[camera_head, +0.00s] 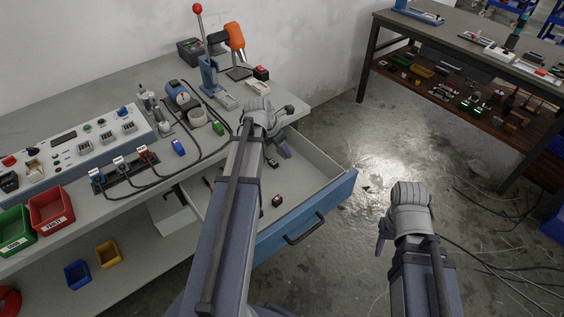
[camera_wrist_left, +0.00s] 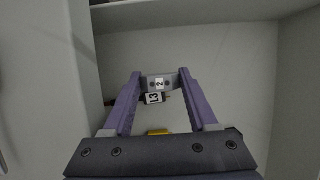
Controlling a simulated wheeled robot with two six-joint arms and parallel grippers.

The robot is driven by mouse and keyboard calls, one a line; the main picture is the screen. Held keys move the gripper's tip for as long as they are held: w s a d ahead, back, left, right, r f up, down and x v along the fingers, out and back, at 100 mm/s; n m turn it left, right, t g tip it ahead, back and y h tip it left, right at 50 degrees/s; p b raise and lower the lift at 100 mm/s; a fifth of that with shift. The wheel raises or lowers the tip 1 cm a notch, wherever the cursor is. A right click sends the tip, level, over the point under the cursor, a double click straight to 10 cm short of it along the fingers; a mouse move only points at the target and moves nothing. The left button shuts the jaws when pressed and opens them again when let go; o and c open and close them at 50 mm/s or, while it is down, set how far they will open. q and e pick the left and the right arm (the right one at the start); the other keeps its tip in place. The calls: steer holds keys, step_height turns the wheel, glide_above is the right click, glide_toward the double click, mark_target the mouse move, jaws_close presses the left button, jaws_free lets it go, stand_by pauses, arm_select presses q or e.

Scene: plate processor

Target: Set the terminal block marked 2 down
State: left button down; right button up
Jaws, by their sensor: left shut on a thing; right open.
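My left gripper (camera_wrist_left: 160,84) is shut on the grey terminal block marked 2 (camera_wrist_left: 159,83), its white label facing the left wrist camera. In the head view my left gripper (camera_head: 284,150) is over the open blue-fronted drawer (camera_head: 322,204), and I cannot make out the held block there. In the left wrist view a dark block with a white label (camera_wrist_left: 153,98) shows just beyond the held block; whether they touch is unclear. My right gripper (camera_head: 381,243) is open, right of the drawer and above the floor; its fingers are mostly hidden by its own wrist.
Small dark parts lie in the drawer, one near its front (camera_head: 278,200). A yellow thing (camera_wrist_left: 157,131) shows low in the wrist view. The bench (camera_head: 160,180) carries a control panel (camera_head: 75,140), cables and red and green bins (camera_head: 52,209). Much of the drawer floor is bare.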

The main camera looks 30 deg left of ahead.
mark_target(281, 154)
arm_select(q)
steer(key=shift+f+b, duration=2.15)
steer(key=shift+b, duration=0.1)
steer(key=shift+f, duration=0.1)
steer(key=shift+f, duration=0.15)
steer(key=shift+c, duration=2.3)
jaws_free()
steer(key=shift+p+v, duration=0.65)
steer(key=shift+v, duration=0.2)
steer(key=p+v, duration=1)
steer(key=v, duration=0.1)
steer(key=shift+w+d, duration=0.1)
